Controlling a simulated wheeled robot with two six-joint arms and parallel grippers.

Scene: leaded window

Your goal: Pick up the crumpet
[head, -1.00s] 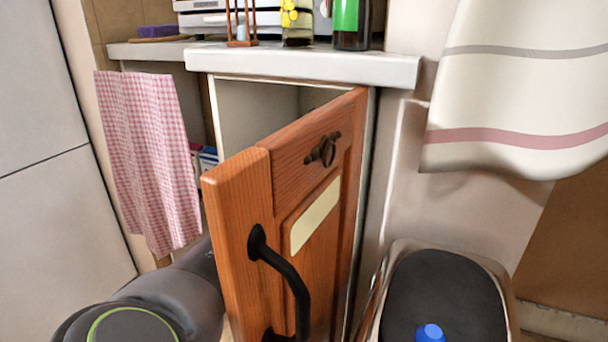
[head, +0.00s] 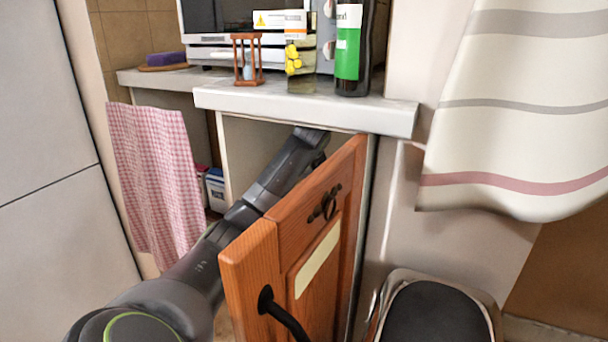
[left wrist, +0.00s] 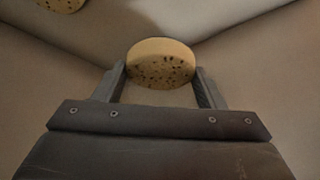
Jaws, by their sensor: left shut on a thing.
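In the left wrist view the crumpet (left wrist: 160,62) is a round, pale tan disc with dark pores on its face. My left gripper (left wrist: 160,76) is shut on it, one finger at each side edge. In the head view my left arm reaches behind the open wooden door into the cupboard (head: 262,150). There the gripper end (head: 312,140) is dark and partly hidden by the door, and the crumpet cannot be seen. My right gripper is in neither view.
A second tan, speckled disc (left wrist: 60,4) shows at the top left of the wrist view. The open wooden door (head: 300,250) stands right of my arm. The counter (head: 300,107) is above, holding an hourglass (head: 247,60) and a dark bottle (head: 350,50). A checked towel (head: 155,180) hangs left.

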